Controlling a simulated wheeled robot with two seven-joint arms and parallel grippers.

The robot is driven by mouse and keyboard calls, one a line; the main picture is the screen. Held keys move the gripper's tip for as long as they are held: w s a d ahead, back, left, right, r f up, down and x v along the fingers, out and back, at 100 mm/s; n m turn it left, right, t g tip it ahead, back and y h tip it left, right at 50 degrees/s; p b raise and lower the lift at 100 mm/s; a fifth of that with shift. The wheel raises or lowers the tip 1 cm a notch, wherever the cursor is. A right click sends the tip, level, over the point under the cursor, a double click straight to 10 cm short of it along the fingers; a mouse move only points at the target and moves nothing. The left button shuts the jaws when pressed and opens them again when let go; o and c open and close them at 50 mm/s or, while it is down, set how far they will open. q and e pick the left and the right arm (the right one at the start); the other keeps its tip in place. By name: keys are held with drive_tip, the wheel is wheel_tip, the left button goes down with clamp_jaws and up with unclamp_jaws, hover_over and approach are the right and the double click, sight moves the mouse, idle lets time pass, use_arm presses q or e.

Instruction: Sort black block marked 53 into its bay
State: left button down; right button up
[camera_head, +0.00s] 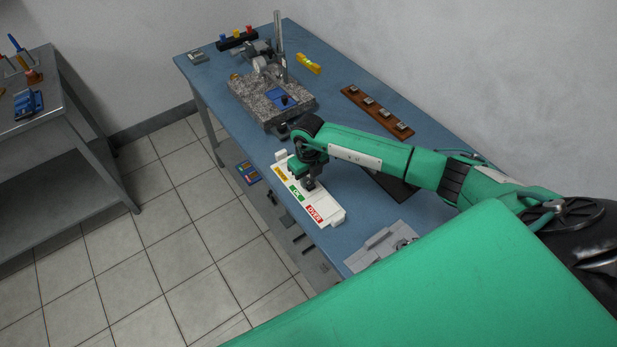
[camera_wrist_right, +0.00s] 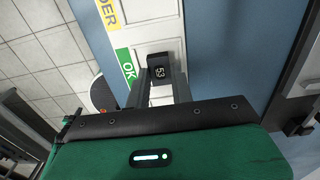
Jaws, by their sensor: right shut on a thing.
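The black block marked 53 (camera_wrist_right: 159,70) shows between the fingers of my right gripper (camera_wrist_right: 158,88) in the right wrist view, its number facing the camera. That gripper is shut on the block. In the head view my right gripper (camera_head: 310,186) points down over the white sorting tray (camera_head: 334,217). The tray has a yellow label, a green OK label (camera_head: 296,193) and a red OVER label (camera_head: 315,213). In the wrist view the block is beside the green OK label (camera_wrist_right: 126,68); I cannot tell whether it touches the tray. My left gripper is not in view.
A granite gauge stand (camera_head: 254,103) with a post stands farther back on the blue table (camera_head: 345,148). A wooden rack (camera_head: 377,111) and a yellow level (camera_head: 308,64) lie to its right. A grey fixture (camera_head: 378,248) sits near the front. The tray lies near the table's left edge.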

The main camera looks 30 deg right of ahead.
drive_tip(key=shift+f, duration=0.2)
drive_tip(key=o, duration=1)
drive_tip(key=c, duration=0.5)
drive_tip(key=shift+r, duration=0.15)
drive_tip(key=shift+r+p, duration=1.2)
drive_tip(key=shift+r, duration=0.95)
drive_tip(key=o, duration=0.5)
